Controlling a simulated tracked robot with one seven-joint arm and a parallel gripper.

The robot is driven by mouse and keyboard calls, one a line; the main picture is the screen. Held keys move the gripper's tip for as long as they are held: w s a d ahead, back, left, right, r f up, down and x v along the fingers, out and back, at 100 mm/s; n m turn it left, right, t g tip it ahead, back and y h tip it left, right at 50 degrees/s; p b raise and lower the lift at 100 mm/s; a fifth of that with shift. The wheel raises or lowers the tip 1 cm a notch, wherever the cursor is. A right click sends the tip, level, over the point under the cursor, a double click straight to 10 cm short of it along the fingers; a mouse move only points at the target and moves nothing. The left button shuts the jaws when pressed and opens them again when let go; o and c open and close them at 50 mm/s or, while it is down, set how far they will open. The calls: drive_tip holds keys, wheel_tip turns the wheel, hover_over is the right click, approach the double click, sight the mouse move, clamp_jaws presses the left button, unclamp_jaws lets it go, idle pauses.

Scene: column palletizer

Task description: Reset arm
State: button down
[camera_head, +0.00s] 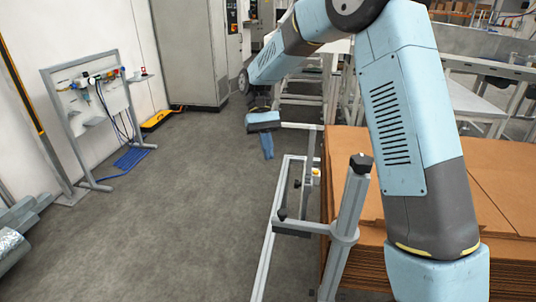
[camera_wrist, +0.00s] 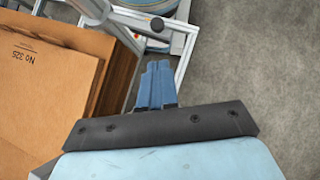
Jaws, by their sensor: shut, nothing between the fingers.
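My arm is light blue and grey and reaches up and over from the right side of the head view. My gripper (camera_head: 267,154) hangs at the far end of it, pointing down, with its blue fingers together. The gripper also shows in the wrist view (camera_wrist: 158,68), where the two blue fingers lie side by side with nothing visible between them. It is above the floor, beside the metal frame and apart from the cardboard stack.
A stack of flat brown cardboard (camera_head: 345,170) stands at the right; it also shows in the wrist view (camera_wrist: 45,85). A grey metal frame with a post (camera_head: 349,215) edges it. A tool stand (camera_head: 62,120) and grey cabinet (camera_head: 190,55) stand left and back. The floor (camera_head: 180,220) between is clear.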

drive_tip(key=s+d+r+m+t+y, duration=0.1)
drive_tip(key=s+d+r+t, duration=0.2)
drive_tip(key=s+d+r, duration=0.2)
drive_tip(key=s+d+r+t, duration=0.3)
drive_tip(key=s+d+r, duration=0.1)
drive_tip(key=d, duration=0.4)
drive_tip(key=s+d+r+m+t+y, duration=0.1)
drive_tip(key=s+d+r+t, duration=0.2)
drive_tip(key=s+d+r, duration=0.2)
drive_tip(key=shift+s+d+r+m+y, duration=0.35)
drive_tip(key=shift+s+d, duration=0.15)
drive_tip(key=shift+d, duration=0.15)
drive_tip(key=s+d+t, duration=0.4)
drive_tip(key=s+d, duration=0.1)
drive_tip(key=s, duration=0.3)
drive_tip(key=shift+s+d+m, duration=0.25)
drive_tip(key=shift+s+m, duration=0.1)
drive_tip(key=shift+m, duration=0.1)
